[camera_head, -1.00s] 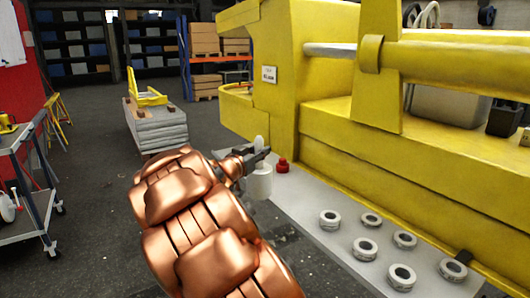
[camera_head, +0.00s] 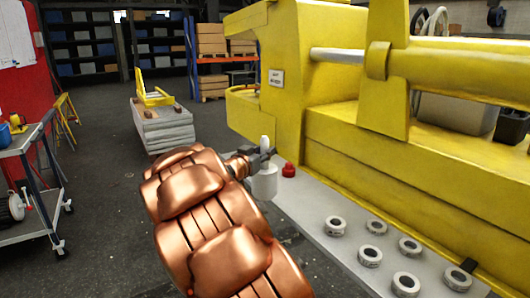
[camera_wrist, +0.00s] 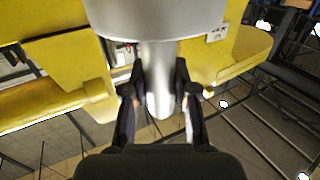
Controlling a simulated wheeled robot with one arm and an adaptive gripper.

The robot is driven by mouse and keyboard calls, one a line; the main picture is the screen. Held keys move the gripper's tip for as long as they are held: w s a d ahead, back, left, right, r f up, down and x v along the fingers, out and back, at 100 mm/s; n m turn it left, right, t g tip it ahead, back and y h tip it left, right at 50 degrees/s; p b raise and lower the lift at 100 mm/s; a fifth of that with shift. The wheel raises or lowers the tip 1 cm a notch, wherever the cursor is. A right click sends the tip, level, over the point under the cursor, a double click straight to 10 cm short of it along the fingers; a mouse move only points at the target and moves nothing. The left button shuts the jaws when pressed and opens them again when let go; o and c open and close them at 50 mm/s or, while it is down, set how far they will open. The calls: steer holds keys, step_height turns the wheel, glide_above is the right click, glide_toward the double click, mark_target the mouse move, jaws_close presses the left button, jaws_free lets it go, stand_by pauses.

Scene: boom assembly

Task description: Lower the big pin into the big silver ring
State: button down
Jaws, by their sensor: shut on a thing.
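My gripper (camera_head: 257,154) is shut on the narrow stem of the big pin (camera_head: 264,181), a pale cylinder with a wide body below the jaws and a small rounded end above. In the wrist view the fingers (camera_wrist: 160,92) pinch the stem from both sides, and the wide grey body of the pin (camera_wrist: 155,18) fills the top. Several silver rings lie on the grey bench to the right, among them a front one (camera_head: 405,284) and a left one (camera_head: 335,226). I cannot tell which is the big silver ring. The pin is apart from these rings.
The yellow boom (camera_head: 450,150) stands behind the grey bench (camera_head: 310,207). A small red object (camera_head: 289,170) is close to the right of the pin. A trolley (camera_head: 25,190) stands at the left, and a grey stack (camera_head: 163,128) stands farther back. Open floor lies between them.

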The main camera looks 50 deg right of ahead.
steer(key=shift+r+p, duration=2.4)
steer(key=shift+r, duration=0.3)
